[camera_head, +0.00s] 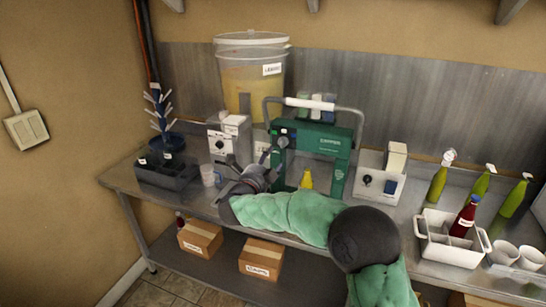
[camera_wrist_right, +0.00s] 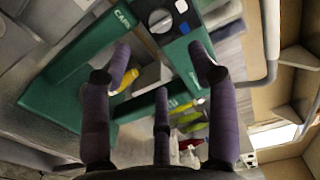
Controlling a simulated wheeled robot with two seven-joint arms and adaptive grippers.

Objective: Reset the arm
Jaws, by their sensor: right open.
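My right gripper (camera_head: 256,158) is at the end of my green-sleeved arm, just in front of and left of the green capping machine (camera_head: 322,140). In the right wrist view its purple-padded fingers (camera_wrist_right: 158,65) are spread apart with nothing between them. The green machine fills much of that view behind the fingers (camera_wrist_right: 75,78). A gap between gripper and machine is hard to judge. A small yellow object (camera_head: 307,180) stands in the machine's opening. My left gripper is not in view.
A steel bench (camera_head: 120,178) runs along the wall. A clear bucket (camera_head: 245,85), grey box (camera_head: 222,140) and dark crate (camera_head: 160,178) stand left. A white device (camera_head: 378,182), green bottles (camera_head: 438,182) and white carrier (camera_head: 440,250) stand right. Cardboard boxes (camera_head: 200,238) lie below.

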